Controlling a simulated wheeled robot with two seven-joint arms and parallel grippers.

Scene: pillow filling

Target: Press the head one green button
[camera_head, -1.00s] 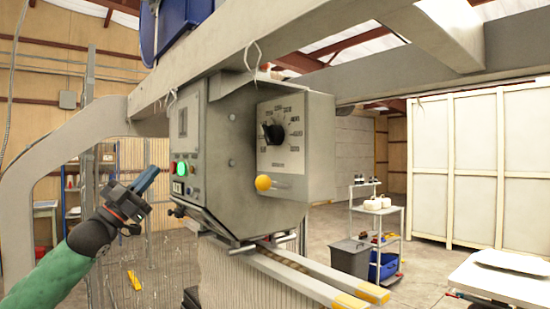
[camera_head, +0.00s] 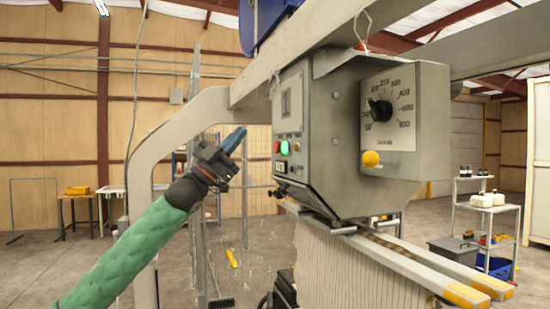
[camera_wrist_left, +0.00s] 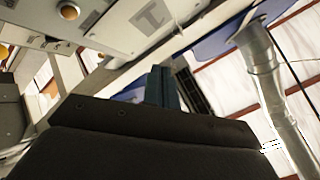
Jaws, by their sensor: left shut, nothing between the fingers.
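The green button (camera_head: 284,147) is lit on the side control panel of the grey machine head (camera_head: 325,135). A red button (camera_head: 277,147) sits just left of it and a small light button (camera_head: 296,147) just right. My left gripper (camera_head: 236,138) is shut and empty. Its blue fingers point up and right, and it appears left of the button, apart from it in the picture. In the left wrist view the blue fingers (camera_wrist_left: 160,88) stand together in front of the machine, and the green button cannot be made out. My right gripper is not in view.
A black dial (camera_head: 380,109) and a yellow knob (camera_head: 371,158) are on the machine's front face. A curved beige frame arm (camera_head: 150,165) rises behind my left arm. Yellow-tipped rails (camera_head: 420,270) stick out below. A shelf cart (camera_head: 487,215) stands at right.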

